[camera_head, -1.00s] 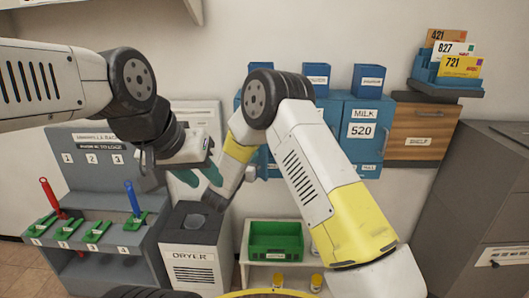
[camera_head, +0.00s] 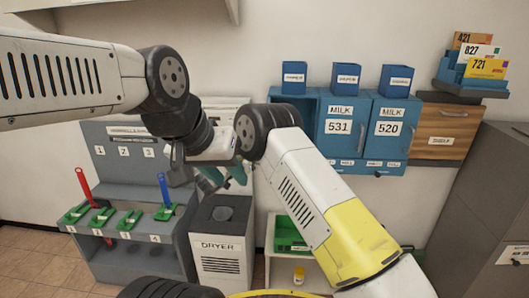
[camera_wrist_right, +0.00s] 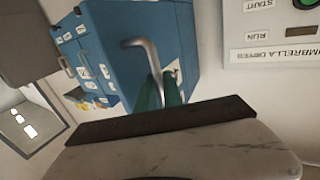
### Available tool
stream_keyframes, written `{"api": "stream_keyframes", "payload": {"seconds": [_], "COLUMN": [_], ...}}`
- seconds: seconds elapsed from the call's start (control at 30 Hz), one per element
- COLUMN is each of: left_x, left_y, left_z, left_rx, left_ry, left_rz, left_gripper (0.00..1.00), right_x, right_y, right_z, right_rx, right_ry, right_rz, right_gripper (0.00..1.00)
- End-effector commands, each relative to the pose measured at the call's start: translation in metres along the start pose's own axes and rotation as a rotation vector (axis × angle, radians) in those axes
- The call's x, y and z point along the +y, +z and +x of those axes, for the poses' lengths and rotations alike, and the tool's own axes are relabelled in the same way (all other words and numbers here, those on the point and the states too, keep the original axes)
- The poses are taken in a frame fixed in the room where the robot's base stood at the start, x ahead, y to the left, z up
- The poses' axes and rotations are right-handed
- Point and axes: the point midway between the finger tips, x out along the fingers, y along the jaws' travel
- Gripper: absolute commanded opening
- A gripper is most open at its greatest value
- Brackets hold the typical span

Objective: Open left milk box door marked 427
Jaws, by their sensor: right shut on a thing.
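Blue milk boxes hang on the back wall: door 531 (camera_head: 338,128) and door 520 (camera_head: 388,128) show shut in the head view. In the right wrist view, the green fingers of my right gripper (camera_wrist_right: 163,92) are shut on a silver bar handle (camera_wrist_right: 152,55) in front of the blue boxes (camera_wrist_right: 125,45). My left gripper (camera_head: 226,177) is open and empty, in front of the wall above the dryer.
The grey dryer (camera_head: 220,245) and the umbrella rack (camera_head: 125,215) with red and blue umbrellas stand below left. A white shelf unit with a green crate (camera_head: 288,232) stands below the boxes. A wooden shelf box (camera_head: 440,130) and grey cabinet (camera_head: 485,200) are at right.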

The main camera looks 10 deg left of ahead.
Motion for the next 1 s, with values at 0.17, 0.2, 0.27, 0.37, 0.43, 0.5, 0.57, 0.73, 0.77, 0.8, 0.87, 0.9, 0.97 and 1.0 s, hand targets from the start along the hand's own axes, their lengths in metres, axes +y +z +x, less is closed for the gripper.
{"api": "stream_keyframes", "payload": {"seconds": [0.17, 0.2, 0.27, 0.37, 0.43, 0.5, 0.57, 0.73, 0.77, 0.8, 0.87, 0.9, 0.97, 1.0], "left_x": [0.0000, 0.0000, 0.0000, 0.0000, 0.0000, 0.0000, 0.0000, 0.0000, 0.0000, 0.0000, 0.0000, 0.0000, 0.0000, 0.0000], "left_y": [0.0000, 0.0000, 0.0000, 0.0000, 0.0000, 0.0000, 0.0000, 0.0000, 0.0000, 0.0000, 0.0000, 0.0000, 0.0000, 0.0000], "left_z": [0.0001, 0.0001, 0.0001, 0.0001, 0.0001, 0.0001, 0.0001, 0.0001, 0.0001, 0.0001, 0.0001, 0.0001, 0.0001, 0.0001], "left_rx": [0.000, 0.000, 0.000, 0.000, 0.000, 0.000, 0.000, 0.000, 0.000, 0.000, 0.000, 0.000, 0.000, 0.000], "left_ry": [0.000, 0.000, 0.000, 0.000, 0.000, 0.000, 0.000, 0.000, 0.000, 0.000, 0.000, 0.000, 0.000, 0.000], "left_rz": [0.000, 0.000, 0.000, 0.000, 0.000, 0.000, 0.000, 0.000, 0.000, 0.000, 0.000, 0.000, 0.000, 0.000], "left_gripper": [0.36, 0.36, 0.36, 0.36, 0.36, 0.36, 0.36, 0.36, 0.36, 0.36, 0.36, 0.36, 0.36, 0.36], "right_x": [-0.0016, -0.0016, -0.0016, -0.0015, -0.0014, -0.0014, -0.0014, -0.0014, -0.0014, -0.0014, -0.0014, -0.0014, -0.0013, -0.0011], "right_y": [-0.0018, -0.0018, -0.0018, -0.0018, -0.0018, -0.0018, -0.0015, -0.0008, -0.0007, -0.0006, -0.0005, -0.0005, -0.0004, -0.0003], "right_z": [0.0028, 0.0028, 0.0028, 0.0027, 0.0027, 0.0026, 0.0025, 0.0020, 0.0020, 0.0019, 0.0018, 0.0018, 0.0020, 0.0023], "right_rx": [0.004, 0.004, 0.004, 0.004, 0.004, 0.003, 0.003, 0.002, 0.002, 0.001, 0.001, 0.001, 0.001, 0.001], "right_ry": [0.001, 0.001, 0.001, 0.001, 0.001, 0.001, 0.001, 0.001, 0.001, 0.001, 0.001, 0.000, 0.000, 0.000], "right_rz": [-0.001, -0.001, -0.001, -0.001, 0.000, 0.000, 0.000, 0.000, 0.000, 0.000, 0.000, 0.000, 0.000, 0.000], "right_gripper": [0.00, 0.00, 0.00, 0.00, 0.00, 0.24, 0.32, 0.32, 0.32, 0.32, 0.32, 0.32, 0.32, 0.32]}}
